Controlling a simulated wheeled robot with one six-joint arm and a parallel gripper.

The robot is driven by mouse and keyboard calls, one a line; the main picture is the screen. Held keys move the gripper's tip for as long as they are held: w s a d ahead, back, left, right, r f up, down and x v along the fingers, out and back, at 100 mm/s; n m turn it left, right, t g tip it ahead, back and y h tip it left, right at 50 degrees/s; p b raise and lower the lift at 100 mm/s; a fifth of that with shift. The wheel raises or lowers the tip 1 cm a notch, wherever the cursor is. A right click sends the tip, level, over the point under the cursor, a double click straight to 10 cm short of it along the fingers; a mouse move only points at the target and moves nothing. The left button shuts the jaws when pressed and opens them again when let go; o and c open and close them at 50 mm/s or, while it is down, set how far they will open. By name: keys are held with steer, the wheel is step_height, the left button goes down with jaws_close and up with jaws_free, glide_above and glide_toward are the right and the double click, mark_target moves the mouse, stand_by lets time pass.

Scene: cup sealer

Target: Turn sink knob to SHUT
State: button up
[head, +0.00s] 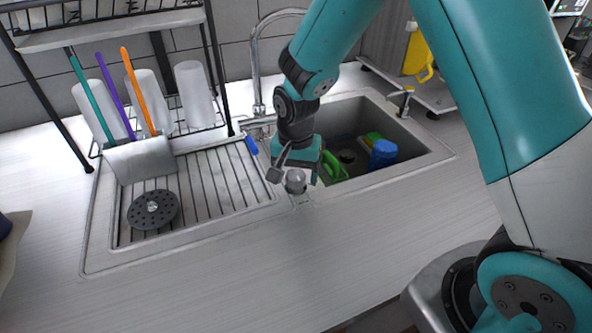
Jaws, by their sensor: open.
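The sink knob (296,182) is a small round metallic knob on the front rim of the sink, between the drainboard and the basin. A small marking plate shows on the rim in front of it, too small to read, so I cannot tell the knob's setting. My gripper (293,177) points down at the knob, open, with one finger on its left and one on its right. I cannot tell whether the fingers touch it. The sink (430,143) has its basin partly hidden behind my arm.
A curved faucet (256,70) stands behind the sink. The basin holds a green item (332,165), a blue cup (383,154) and a sponge. The drainboard at left holds a dark perforated disc (153,210), with cups and a straw holder (140,160) behind. The front counter is clear.

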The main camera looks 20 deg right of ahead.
steer(key=shift+c, duration=0.5)
steer(key=c, duration=0.8)
steer(key=shift+c, duration=0.2)
steer(key=shift+n, duration=0.3)
steer(key=n, duration=0.3)
steer(key=shift+n, duration=0.4)
steer(key=n, duration=0.9)
steer(key=shift+n, duration=2.3)
